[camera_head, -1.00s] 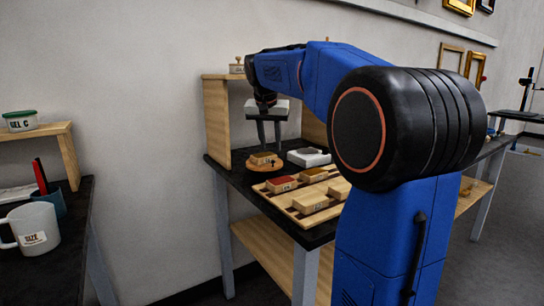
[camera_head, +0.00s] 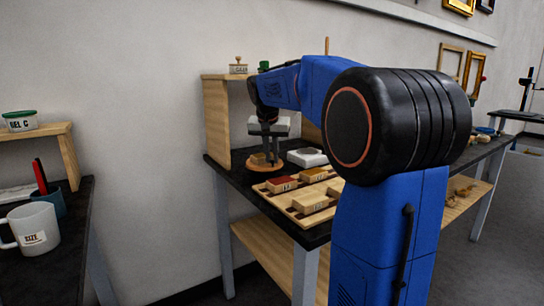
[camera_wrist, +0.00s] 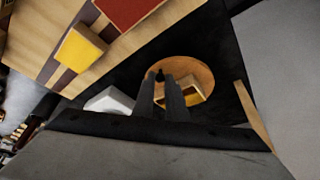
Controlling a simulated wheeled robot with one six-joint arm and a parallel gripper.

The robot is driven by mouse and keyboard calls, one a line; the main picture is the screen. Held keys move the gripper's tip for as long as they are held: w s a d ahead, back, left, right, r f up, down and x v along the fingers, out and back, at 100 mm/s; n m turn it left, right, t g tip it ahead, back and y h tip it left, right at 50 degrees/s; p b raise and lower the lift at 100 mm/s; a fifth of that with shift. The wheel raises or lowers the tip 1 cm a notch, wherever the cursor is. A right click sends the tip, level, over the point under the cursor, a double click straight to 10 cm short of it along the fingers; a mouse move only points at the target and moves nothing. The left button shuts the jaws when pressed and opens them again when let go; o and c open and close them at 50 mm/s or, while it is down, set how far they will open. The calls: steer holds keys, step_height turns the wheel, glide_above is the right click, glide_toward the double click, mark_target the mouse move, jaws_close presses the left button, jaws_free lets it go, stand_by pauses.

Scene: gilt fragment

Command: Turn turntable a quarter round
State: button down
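The turntable (camera_head: 256,168) is a round wooden disc on the dark bench, and it also shows in the wrist view (camera_wrist: 196,66). A block with a yellow top (camera_wrist: 188,98) lies on it; in the head view the block (camera_head: 258,158) is partly behind my fingers. A small dark peg (camera_wrist: 160,75) stands near the disc's edge. My gripper (camera_head: 270,157) points down over the disc. In the wrist view its two fingers (camera_wrist: 160,88) have a narrow gap, with the peg showing between their tips. I cannot tell whether they touch it.
A wooden rack (camera_head: 292,205) with several blocks lies in front of the turntable. A white dish (camera_head: 307,157) stands to its right. A wooden shelf panel (camera_head: 217,125) rises behind on the left. Another table with a mug (camera_head: 34,228) is at far left.

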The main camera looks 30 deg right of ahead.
mark_target(281, 164)
steer(key=shift+d, duration=0.15)
steer(key=shift+d+n+t+y, duration=0.3)
steer(key=shift+d+n, duration=0.3)
steer(key=shift+n, duration=0.45)
steer(key=shift+d+n+t+y, duration=0.2)
steer(key=shift+d+n+y, duration=0.3)
steer(key=shift+n, duration=0.55)
steer(key=shift+w+d+n+y, duration=0.25)
steer(key=shift+d+n, duration=0.2)
steer(key=shift+n, duration=0.35)
steer(key=shift+w+d+n+y, duration=0.2)
steer(key=shift+d+n+y, duration=0.15)
steer(key=shift+n, duration=0.45)
steer(key=shift+w+d+n+y, duration=0.25)
steer(key=shift+d+n, duration=0.25)
steer(key=shift+n, duration=0.3)
steer(key=shift+w+d+n+y, duration=0.4)
steer(key=shift+w+n+y, duration=0.1)
steer(key=shift+n, duration=0.6)
steer(key=shift+w+d+n+y, duration=0.35)
steer(key=shift+w+d+n, duration=0.1)
steer(key=shift+n, duration=0.65)
steer(key=shift+w+d+n+g+y, duration=0.2)
steer(key=shift+w+n, duration=0.25)
steer(key=shift+n, duration=0.35)
steer(key=shift+w+d+n+g+y, duration=0.1)
steer(key=shift+w+n+g+y, duration=0.2)
steer(key=shift+n, duration=0.5)
steer(key=shift+w+n, duration=0.3)
